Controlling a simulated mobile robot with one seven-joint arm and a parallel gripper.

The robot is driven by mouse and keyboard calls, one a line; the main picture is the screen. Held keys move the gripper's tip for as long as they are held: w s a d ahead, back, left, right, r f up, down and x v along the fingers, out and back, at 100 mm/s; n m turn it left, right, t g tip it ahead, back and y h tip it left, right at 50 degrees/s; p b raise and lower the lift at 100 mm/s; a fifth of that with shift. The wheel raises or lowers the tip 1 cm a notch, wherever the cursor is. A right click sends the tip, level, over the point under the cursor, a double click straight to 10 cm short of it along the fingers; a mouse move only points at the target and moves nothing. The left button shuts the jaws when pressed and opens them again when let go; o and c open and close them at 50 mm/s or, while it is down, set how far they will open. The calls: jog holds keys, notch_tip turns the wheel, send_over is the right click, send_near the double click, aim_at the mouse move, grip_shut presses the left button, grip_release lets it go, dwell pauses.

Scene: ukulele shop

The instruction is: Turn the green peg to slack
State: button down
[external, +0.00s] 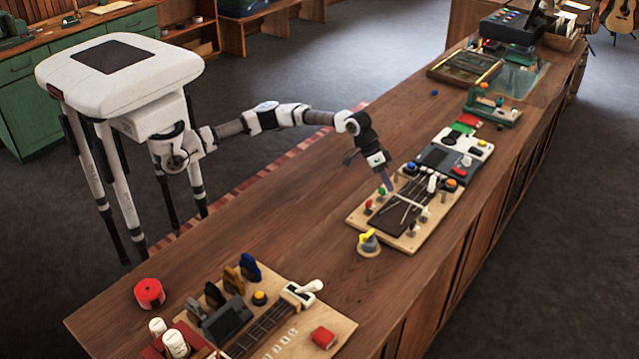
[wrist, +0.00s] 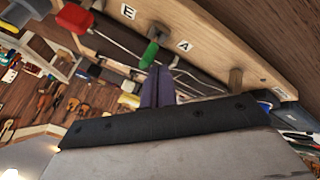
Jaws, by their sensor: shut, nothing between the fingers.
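The green peg (external: 381,191) stands on the left edge of a wooden peg board (external: 356,217) with a dark panel and strings. In the wrist view the green peg (wrist: 149,54) points down and left from the board beside the label A. My gripper (external: 389,187) is over the board's left edge, close beside the green peg. In the wrist view its purple fingers (wrist: 158,86) are shut and empty, just below and right of the peg's tip; whether they touch it I cannot tell. The red peg (wrist: 75,18) is left of it, beside the label E.
A second ukulele board (external: 335,325) and a red roll (external: 149,293) are at the near end. The counter between is clear.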

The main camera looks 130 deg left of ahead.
jog(key=shift+w+a, duration=0.1)
jog(key=shift+w+a+r+p, duration=0.15)
jog(key=shift+a+p, duration=0.15)
jog(key=shift+p, duration=0.3)
jog(key=shift+w+a+p, duration=0.25)
jog(key=shift+a+p, duration=0.05)
